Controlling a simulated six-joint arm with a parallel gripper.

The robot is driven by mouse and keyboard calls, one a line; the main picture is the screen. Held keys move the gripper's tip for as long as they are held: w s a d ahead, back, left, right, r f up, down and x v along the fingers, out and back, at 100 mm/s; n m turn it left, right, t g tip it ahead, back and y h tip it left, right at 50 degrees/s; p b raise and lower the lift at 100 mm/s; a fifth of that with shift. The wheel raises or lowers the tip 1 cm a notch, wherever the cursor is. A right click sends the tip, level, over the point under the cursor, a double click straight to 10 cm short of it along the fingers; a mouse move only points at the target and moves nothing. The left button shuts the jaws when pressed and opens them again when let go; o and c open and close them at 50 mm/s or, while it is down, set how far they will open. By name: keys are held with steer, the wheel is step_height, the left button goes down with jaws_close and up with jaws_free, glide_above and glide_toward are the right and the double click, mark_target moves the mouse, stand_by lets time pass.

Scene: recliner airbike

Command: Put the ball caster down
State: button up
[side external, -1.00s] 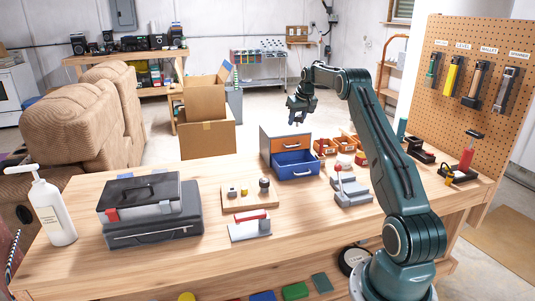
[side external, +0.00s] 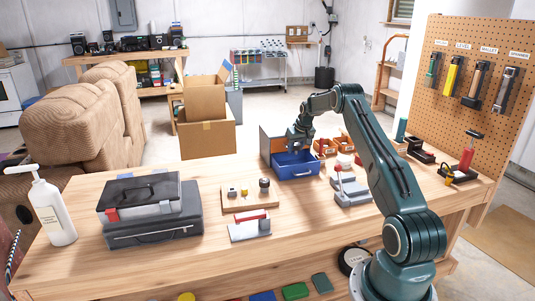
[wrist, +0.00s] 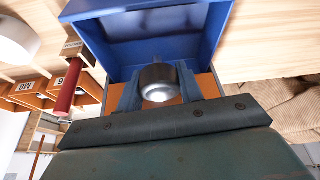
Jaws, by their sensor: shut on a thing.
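My gripper (side external: 298,146) is shut on the ball caster (wrist: 158,82), a dark round housing with a shiny ball, seen between the two fingers in the wrist view. In the side view the caster is too small to make out. The gripper is low, over the rear part of the pulled-out blue drawer (side external: 297,171) and close to the cabinet front. The blue drawer also shows beyond the fingers in the wrist view (wrist: 205,52). I cannot tell whether the caster touches the drawer.
The grey cabinet (side external: 265,146) stands around the drawer. Orange bins (side external: 344,143) and a grey device with a red-knobbed lever (side external: 350,188) are to the right. A wooden board with small parts (side external: 236,203) lies front left.

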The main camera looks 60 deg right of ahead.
mark_target(296, 153)
steer(key=shift+f, duration=1.65)
steer(key=shift+f, duration=2.1)
steer(key=shift+f, duration=0.2)
steer(key=o, duration=1)
steer(key=shift+r, duration=0.15)
steer(key=v, duration=1.2)
